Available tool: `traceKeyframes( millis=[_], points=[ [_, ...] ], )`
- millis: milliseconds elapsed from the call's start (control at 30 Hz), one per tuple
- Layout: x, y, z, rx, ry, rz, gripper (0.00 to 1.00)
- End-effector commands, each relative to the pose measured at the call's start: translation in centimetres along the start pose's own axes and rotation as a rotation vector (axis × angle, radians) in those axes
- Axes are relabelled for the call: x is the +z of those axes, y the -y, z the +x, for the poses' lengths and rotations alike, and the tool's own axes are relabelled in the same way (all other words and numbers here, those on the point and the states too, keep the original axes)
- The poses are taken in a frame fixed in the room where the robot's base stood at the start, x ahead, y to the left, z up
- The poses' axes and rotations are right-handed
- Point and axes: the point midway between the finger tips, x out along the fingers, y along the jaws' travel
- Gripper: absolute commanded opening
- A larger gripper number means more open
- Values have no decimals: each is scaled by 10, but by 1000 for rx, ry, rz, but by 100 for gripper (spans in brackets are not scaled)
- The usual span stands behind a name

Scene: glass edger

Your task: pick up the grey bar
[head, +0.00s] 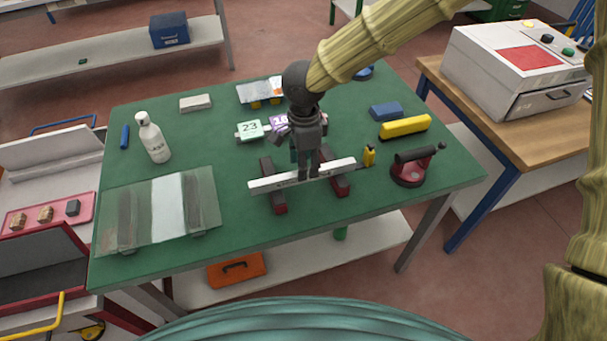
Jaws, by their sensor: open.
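The grey bar (270,185) is long, thin and pale, and in the head view it lies across two dark supports with red ends, the left one (279,207) and the right one (342,188). My gripper (308,175) points down over the middle of the bar, with its fingertips at the bar's height in the picture. It is open. The fingers hide a short middle piece of the bar. I cannot tell whether they touch it.
Numbered tags (249,131) sit behind. The front middle is clear.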

Motion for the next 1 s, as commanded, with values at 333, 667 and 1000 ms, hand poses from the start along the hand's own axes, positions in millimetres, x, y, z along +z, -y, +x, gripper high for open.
traceKeyframes(
  millis=[333,667,1000],
  points=[
    [2,0,36,1,0,-1,45],
    [2,0,39,1,1,-1,37],
    [2,0,39,0,1,-2,0]
  ],
)
